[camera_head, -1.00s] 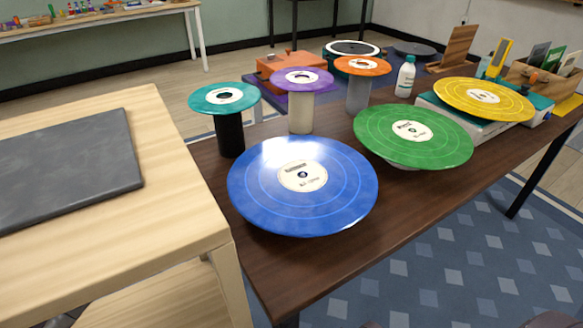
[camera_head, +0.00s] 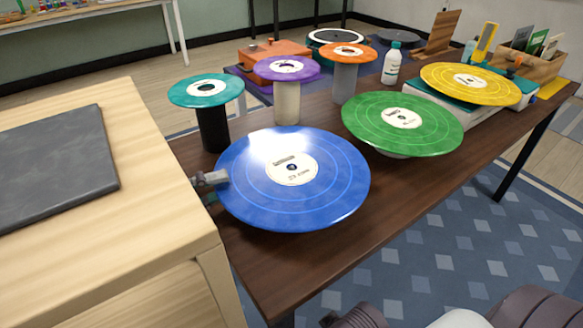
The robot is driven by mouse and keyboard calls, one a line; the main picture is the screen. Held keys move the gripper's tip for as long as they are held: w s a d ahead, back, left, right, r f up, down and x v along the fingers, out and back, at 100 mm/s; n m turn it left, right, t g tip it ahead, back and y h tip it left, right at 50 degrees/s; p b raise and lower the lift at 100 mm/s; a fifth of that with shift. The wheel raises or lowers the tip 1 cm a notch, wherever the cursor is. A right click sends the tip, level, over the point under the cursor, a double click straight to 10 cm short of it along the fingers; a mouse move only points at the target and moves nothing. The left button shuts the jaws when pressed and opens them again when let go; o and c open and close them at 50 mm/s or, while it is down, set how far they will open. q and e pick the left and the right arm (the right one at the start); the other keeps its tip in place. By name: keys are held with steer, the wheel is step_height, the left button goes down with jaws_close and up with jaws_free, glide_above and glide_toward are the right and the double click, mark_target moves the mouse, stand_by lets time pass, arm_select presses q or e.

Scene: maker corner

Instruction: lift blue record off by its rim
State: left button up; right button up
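The blue record (camera_head: 330,190) lies flat and raised above the dark table near its front left end, with a pale label at its middle. Whatever holds it up is hidden beneath it. My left gripper (camera_head: 212,182) shows small and grey at the record's left rim, beside the wooden bench. Its tip meets or overlaps the rim in the picture. The view is too small to tell whether its fingers are closed on the rim. My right gripper is not in view.
A green record (camera_head: 370,115) is close to the right. Small teal (camera_head: 180,94), purple (camera_head: 262,72) and orange (camera_head: 365,52) records stand on posts behind. A yellow record (camera_head: 440,80) is farther right. The pale wooden bench (camera_head: 150,190) borders the left side. Parts of my own body show at the bottom right.

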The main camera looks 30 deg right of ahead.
mark_target(239, 178)
arm_select(q)
steer(key=d, duration=0.4)
steer(key=shift+r, duration=0.1)
steer(key=shift+d, duration=0.2)
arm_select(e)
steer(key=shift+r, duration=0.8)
arm_select(q)
steer(key=shift+c, duration=0.3)
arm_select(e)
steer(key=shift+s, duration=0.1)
arm_select(q)
jaws_close()
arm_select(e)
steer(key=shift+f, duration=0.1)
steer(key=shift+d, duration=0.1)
